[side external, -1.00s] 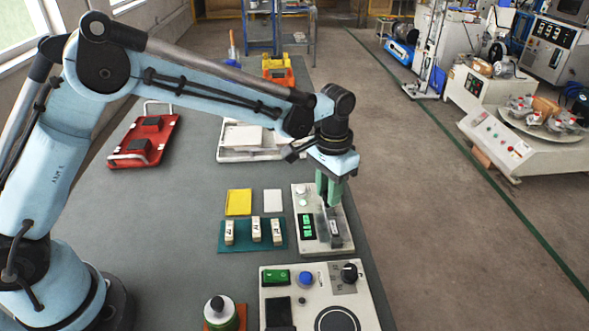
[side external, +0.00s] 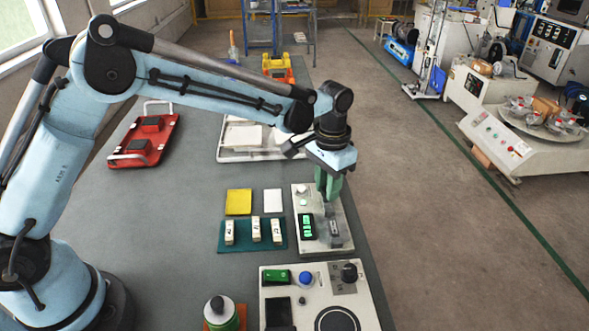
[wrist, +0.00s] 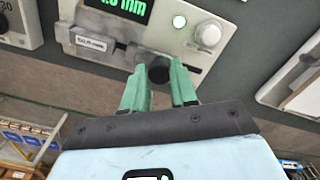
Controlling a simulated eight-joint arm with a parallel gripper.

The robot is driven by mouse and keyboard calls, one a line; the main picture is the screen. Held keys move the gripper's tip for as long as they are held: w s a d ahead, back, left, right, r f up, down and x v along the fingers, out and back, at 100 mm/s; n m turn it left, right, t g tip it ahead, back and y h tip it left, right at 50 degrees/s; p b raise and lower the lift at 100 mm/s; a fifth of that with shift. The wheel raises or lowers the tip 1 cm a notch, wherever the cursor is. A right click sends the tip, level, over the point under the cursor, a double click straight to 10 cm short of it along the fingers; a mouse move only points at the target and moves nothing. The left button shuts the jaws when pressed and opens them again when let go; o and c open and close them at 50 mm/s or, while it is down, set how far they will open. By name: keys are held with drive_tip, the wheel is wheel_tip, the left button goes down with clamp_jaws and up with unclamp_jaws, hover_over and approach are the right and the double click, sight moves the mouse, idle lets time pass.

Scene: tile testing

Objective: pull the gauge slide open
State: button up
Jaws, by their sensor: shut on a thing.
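The gauge (side external: 303,192) is a pale panel with a lit green display (side external: 307,226), on the bench below my gripper. In the wrist view the gauge (wrist: 83,40) shows a display reading in mm, partly cut off at the top edge. Its slide has a dark round knob (wrist: 158,72) on a grey rail. My gripper (wrist: 158,77) has its two green fingers on either side of this knob, shut on it. In the side view my gripper (side external: 327,194) reaches down over the gauge, and its fingertips hide the knob.
A teal mat (side external: 242,247) with several small pale tiles lies left of the gauge. Yellow (side external: 238,202) and white (side external: 273,201) squares lie behind it. A control panel (side external: 352,300) with knobs stands in front. A white tray (side external: 222,155) is behind.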

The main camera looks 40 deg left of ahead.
drive_tip(key=shift+w+a, duration=0.65)
drive_tip(key=o, duration=0.9)
drive_tip(key=shift+c, duration=0.2)
wheel_tip(320, 180, up, 6)
idle(0.4)
